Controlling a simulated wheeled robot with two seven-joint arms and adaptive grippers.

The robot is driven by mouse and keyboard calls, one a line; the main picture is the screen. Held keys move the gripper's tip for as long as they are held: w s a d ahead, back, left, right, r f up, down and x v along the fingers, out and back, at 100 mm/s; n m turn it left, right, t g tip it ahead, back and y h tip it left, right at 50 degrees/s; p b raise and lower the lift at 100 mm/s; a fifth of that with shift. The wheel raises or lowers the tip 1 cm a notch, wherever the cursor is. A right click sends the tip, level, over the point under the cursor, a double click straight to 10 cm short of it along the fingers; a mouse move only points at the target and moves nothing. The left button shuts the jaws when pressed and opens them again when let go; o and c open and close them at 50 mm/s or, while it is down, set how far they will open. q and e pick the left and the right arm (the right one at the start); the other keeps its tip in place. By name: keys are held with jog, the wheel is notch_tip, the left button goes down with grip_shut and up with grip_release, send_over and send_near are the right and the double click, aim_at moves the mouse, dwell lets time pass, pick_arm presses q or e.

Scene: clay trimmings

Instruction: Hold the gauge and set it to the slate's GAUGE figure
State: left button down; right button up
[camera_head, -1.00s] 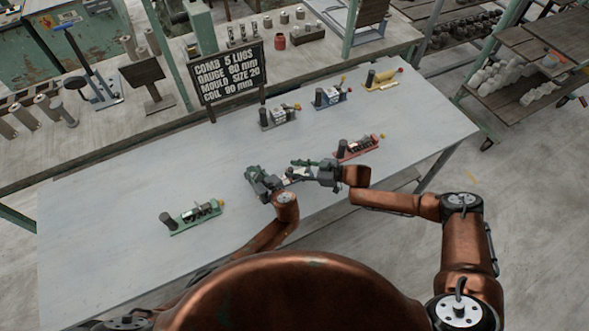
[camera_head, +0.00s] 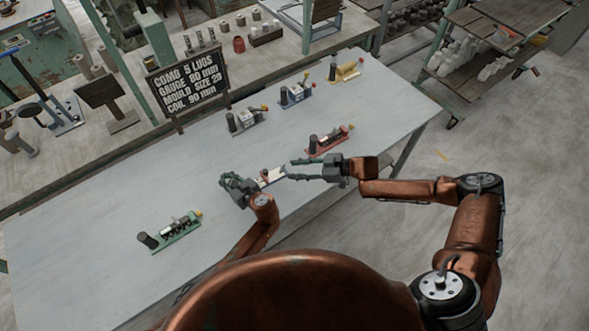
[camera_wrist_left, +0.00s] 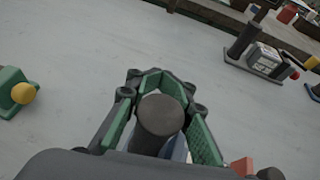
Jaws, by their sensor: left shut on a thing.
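The gauge (camera_head: 270,177) shows as a pale body sticking out to the right of my left gripper (camera_head: 238,184), above the grey table (camera_head: 120,222). In the left wrist view the left fingers are closed around its dark upright cylinder (camera_wrist_left: 158,122). Most of the gauge's body is hidden there, and its setting cannot be read. My right gripper (camera_head: 293,170) has its fingers spread, facing the gauge's right end, and looks empty. The slate (camera_head: 187,82) stands at the table's back edge. Its small lettering appears to read GAUGE 80 mm.
A green device (camera_head: 176,232) lies front left. Red (camera_head: 328,141), grey (camera_head: 246,121), blue (camera_head: 296,95) and yellow (camera_head: 345,70) devices stand further back and right. A shelf rack (camera_head: 490,60) stands beyond the table.

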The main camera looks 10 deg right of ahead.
pick_arm(q)
jog(key=c, duration=1.6)
grip_release()
